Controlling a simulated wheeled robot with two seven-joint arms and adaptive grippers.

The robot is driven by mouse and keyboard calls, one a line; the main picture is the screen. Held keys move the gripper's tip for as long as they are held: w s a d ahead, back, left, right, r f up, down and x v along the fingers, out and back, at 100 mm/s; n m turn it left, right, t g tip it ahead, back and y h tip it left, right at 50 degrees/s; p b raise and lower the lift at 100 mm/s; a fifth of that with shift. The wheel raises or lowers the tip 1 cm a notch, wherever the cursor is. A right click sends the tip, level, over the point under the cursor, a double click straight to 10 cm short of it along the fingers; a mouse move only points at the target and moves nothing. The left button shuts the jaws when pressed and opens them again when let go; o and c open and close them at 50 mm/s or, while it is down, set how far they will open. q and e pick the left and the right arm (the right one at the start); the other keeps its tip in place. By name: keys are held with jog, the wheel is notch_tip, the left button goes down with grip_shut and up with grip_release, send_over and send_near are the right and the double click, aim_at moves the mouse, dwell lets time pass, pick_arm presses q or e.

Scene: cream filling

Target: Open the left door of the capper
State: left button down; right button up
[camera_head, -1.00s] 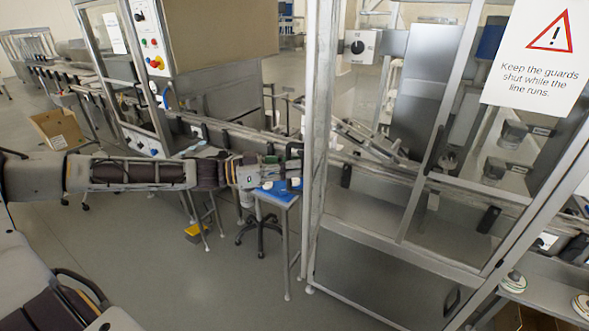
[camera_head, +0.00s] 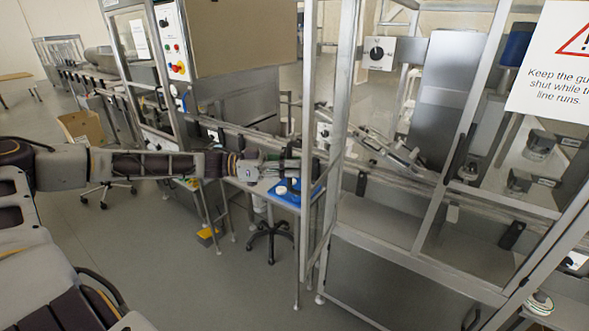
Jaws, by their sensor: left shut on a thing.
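The capper is the metal-framed, glazed machine (camera_head: 440,195) at the centre and right. Its left door (camera_head: 308,90) is a tall, narrow metal frame seen at a steep angle, standing out from the front post (camera_head: 345,120). My left gripper (camera_head: 302,167) is at the door's outer upright, about halfway up, and is shut on the door. The exact part between its fingers is too small to make out. My left arm reaches in straight from the left edge. My right gripper is not in view.
A small table with a blue tray (camera_head: 290,198) and a black stool (camera_head: 270,240) stand just behind the door. The floor (camera_head: 190,285) in front is clear.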

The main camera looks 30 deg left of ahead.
pick_arm(q)
jog(key=shift+s+f, duration=0.1)
jog(key=shift+f, duration=0.15)
jog(key=c, duration=1.7)
grip_release()
jog(key=shift+c, duration=0.2)
jog(key=shift+a+r, duration=0.15)
jog(key=shift+a, duration=0.1)
jog(key=shift+v, duration=5.95)
